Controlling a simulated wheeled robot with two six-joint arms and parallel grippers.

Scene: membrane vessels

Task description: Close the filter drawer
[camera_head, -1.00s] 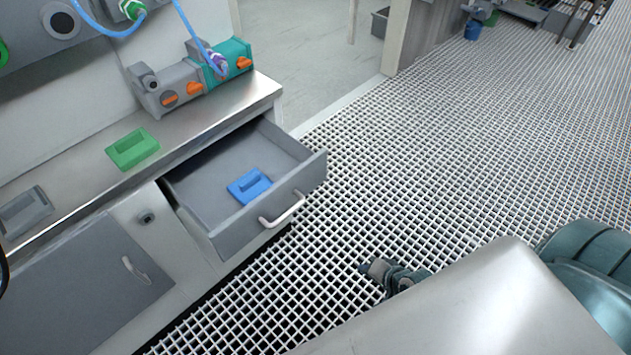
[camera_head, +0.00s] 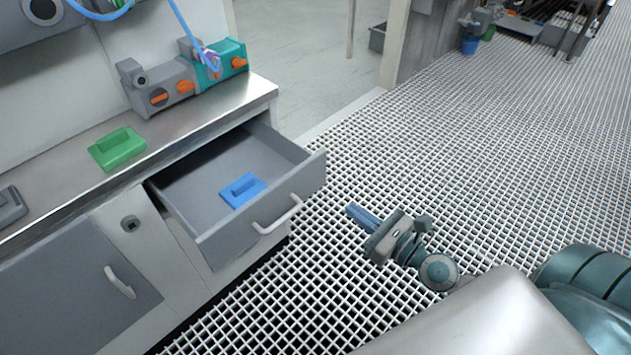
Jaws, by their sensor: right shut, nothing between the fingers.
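The filter drawer (camera_head: 222,236) is a grey drawer pulled well out of the metal counter. Its pale bar handle (camera_head: 278,216) is on the front face. A blue filter block (camera_head: 243,190) lies on the drawer's floor. My right gripper (camera_head: 352,210) is to the right of the drawer front, over the floor grating, with its blue-grey fingers pointing left toward the handle. It is shut and empty, with a clear gap in the picture between it and the handle. My left gripper is out of view.
On the counter (camera_head: 175,128) are a green block (camera_head: 118,148), a grey block (camera_head: 10,206) at the left edge, and a grey pump (camera_head: 158,86) beside a teal pump (camera_head: 222,64) with blue tubing. A closed cabinet door (camera_head: 75,290) is left of the drawer. Grating floor right of the drawer is open.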

